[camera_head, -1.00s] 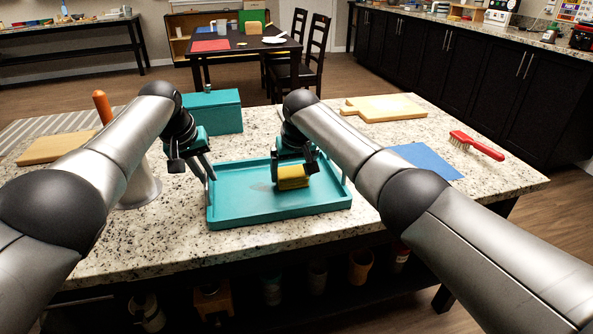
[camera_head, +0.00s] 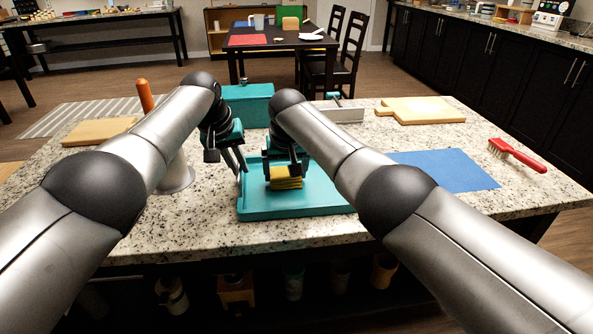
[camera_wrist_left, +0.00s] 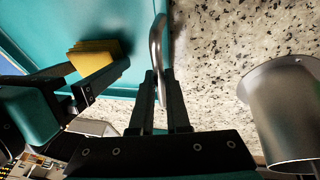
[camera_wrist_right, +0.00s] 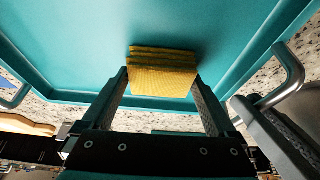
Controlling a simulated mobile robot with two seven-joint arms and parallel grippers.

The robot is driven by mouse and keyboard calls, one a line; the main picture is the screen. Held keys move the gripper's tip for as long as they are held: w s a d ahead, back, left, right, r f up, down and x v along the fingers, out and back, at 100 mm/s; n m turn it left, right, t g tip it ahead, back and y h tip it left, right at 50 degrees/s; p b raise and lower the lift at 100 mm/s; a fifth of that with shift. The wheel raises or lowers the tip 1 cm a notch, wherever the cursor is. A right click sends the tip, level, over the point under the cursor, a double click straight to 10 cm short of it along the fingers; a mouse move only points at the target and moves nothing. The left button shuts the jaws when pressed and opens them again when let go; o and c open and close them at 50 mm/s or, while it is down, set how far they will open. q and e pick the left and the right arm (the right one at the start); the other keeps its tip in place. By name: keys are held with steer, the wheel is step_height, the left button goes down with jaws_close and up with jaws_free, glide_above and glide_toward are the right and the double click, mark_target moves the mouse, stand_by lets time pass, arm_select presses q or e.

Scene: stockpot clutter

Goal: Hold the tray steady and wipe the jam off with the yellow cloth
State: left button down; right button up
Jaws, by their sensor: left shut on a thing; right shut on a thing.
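The teal tray (camera_head: 300,208) lies flat on the speckled counter; my right arm hides part of its right side. My left gripper (camera_wrist_left: 160,92) is shut on the tray's metal handle (camera_wrist_left: 158,45) at its left end. My right gripper (camera_wrist_right: 162,82) is shut on the folded yellow cloth (camera_wrist_right: 163,78). The cloth, also in the head view (camera_head: 286,183), is low over the left part of the tray and appears to touch its floor. I see no jam on the visible tray floor; the area under the cloth is hidden.
A metal canister (camera_head: 177,176) stands left of the tray, close to my left arm. A teal box (camera_head: 247,105) and a grey box (camera_head: 345,115) stand behind. A blue mat (camera_head: 445,170), a red brush (camera_head: 517,155) and wooden boards (camera_head: 425,110) lie around.

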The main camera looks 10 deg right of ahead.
arm_select(q)
steer(key=shift+d, duration=0.1)
arm_select(e)
steer(key=shift+a, duration=0.95)
steer(key=r, duration=0.3)
steer(key=shift+d, duration=0.2)
steer(key=shift+r, duration=2.6)
arm_select(q)
steer(key=c, duration=0.8)
jaws_free()
